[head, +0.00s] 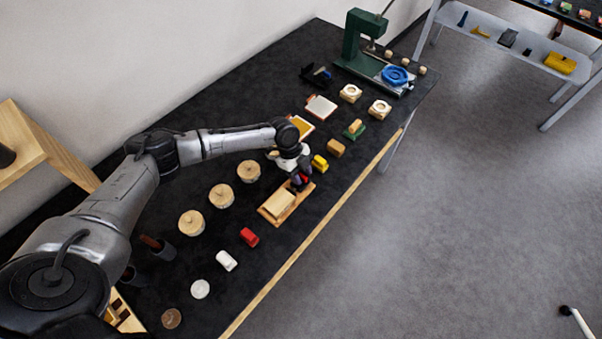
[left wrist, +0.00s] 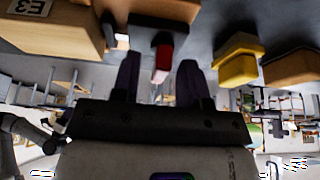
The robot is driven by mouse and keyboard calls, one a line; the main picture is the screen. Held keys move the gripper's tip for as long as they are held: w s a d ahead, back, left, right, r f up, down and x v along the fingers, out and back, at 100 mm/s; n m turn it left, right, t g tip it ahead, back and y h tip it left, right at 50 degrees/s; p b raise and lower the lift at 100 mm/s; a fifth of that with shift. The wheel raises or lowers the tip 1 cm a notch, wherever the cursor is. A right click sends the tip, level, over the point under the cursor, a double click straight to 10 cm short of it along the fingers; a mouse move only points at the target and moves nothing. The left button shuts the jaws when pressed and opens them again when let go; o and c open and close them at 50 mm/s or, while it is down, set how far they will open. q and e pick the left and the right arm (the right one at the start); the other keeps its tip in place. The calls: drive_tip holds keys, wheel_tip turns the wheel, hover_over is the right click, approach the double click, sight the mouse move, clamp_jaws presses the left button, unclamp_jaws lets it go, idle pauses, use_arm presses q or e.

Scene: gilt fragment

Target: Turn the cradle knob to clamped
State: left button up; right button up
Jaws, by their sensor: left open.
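The wooden cradle (head: 268,212) lies near the table's front edge in the head view, with a pale block (head: 280,201) on it. My left gripper (head: 300,184) points down over the cradle's right end and hides part of it. In the left wrist view, a red knob (left wrist: 162,58) on a dark mount shows between the two open fingers (left wrist: 160,68). A gap seems to remain on each side of the knob; contact cannot be made out. The knob's setting cannot be read. My right gripper is not in view.
A yellow block (head: 320,163) stands close to the right of my gripper; it also shows in the wrist view (left wrist: 235,66). Several round wooden discs (head: 221,196) lie left of the cradle. A red piece (head: 249,237) lies below it. A green press (head: 352,45) stands at the far end.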

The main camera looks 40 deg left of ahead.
use_arm(q)
drive_tip(key=shift+f, duration=0.15)
clamp_jaws()
idle(0.4)
drive_tip(key=shift+r+n+t+p, duration=0.3)
drive_tip(key=shift+n+p, duration=0.6)
drive_tip(key=shift+p, duration=0.25)
drive_tip(key=n+t+y+p, duration=0.1)
drive_tip(key=n+p, duration=0.3)
drive_tip(key=n+t+y+p, duration=0.1)
drive_tip(key=n+p, duration=0.3)
drive_tip(key=p, duration=0.1)
drive_tip(key=n+t+y+p, duration=0.1)
drive_tip(key=n+p, duration=0.3)
drive_tip(key=shift+s+d+t+p, duration=0.1)
drive_tip(key=shift+d+t+p, duration=0.2)
drive_tip(key=shift+p, duration=0.1)
drive_tip(key=shift+f+n+y+p, duration=0.15)
drive_tip(key=shift+n+y+p, duration=0.65)
drive_tip(key=shift+n+p, duration=0.95)
drive_tip(key=shift+n, duration=0.35)
